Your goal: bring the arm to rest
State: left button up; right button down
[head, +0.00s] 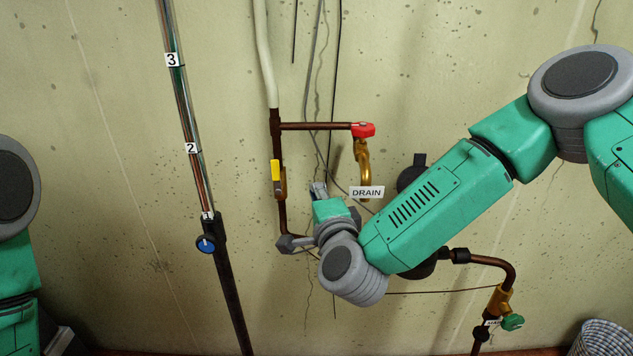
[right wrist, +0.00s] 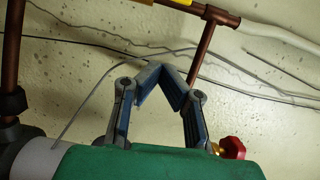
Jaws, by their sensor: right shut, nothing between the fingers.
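My right arm, green and grey, comes in from the right in the head view and bends down to the middle of the wall. My right gripper (head: 318,188) is at its end, pointing up, just left of the DRAIN label (head: 367,192) and right of the yellow-handled valve (head: 276,171). In the right wrist view its blue-padded fingers (right wrist: 163,75) meet at the tips with nothing between them. Part of my left arm shows at the left edge of the head view; its gripper is out of view.
A red-handled tap (head: 362,130) sits above the gripper. Copper piping runs close behind it. A clear gauge tube (head: 186,120) with a blue knob (head: 206,243) stands left. A green-handled valve (head: 512,322) and a basket (head: 603,338) are low right. Bare wall lies far left.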

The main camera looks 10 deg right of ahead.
jog(key=s+f+n+g+y, duration=0.1)
jog(key=s+f+n+g, duration=0.35)
jog(key=s+f, duration=0.5)
jog(key=s+f+n+g+y, duration=0.2)
jog(key=s+f+n+g, duration=0.35)
jog(key=f, duration=0.65)
pick_arm(q)
jog(key=shift+s+a+f, duration=0.15)
jog(key=shift+f, duration=0.05)
pick_arm(e)
jog(key=s+d+f+n+g+h, duration=0.2)
jog(key=s+d, duration=0.6)
jog(key=s, duration=0.4)
jog(key=s+d+f+n+g+h, duration=0.2)
jog(key=s+d+f+n+g, duration=0.3)
jog(key=s, duration=0.6)
jog(key=shift+s+d+f+n, duration=0.35)
jog(key=shift+d+f, duration=0.8)
jog(key=shift+d, duration=0.75)
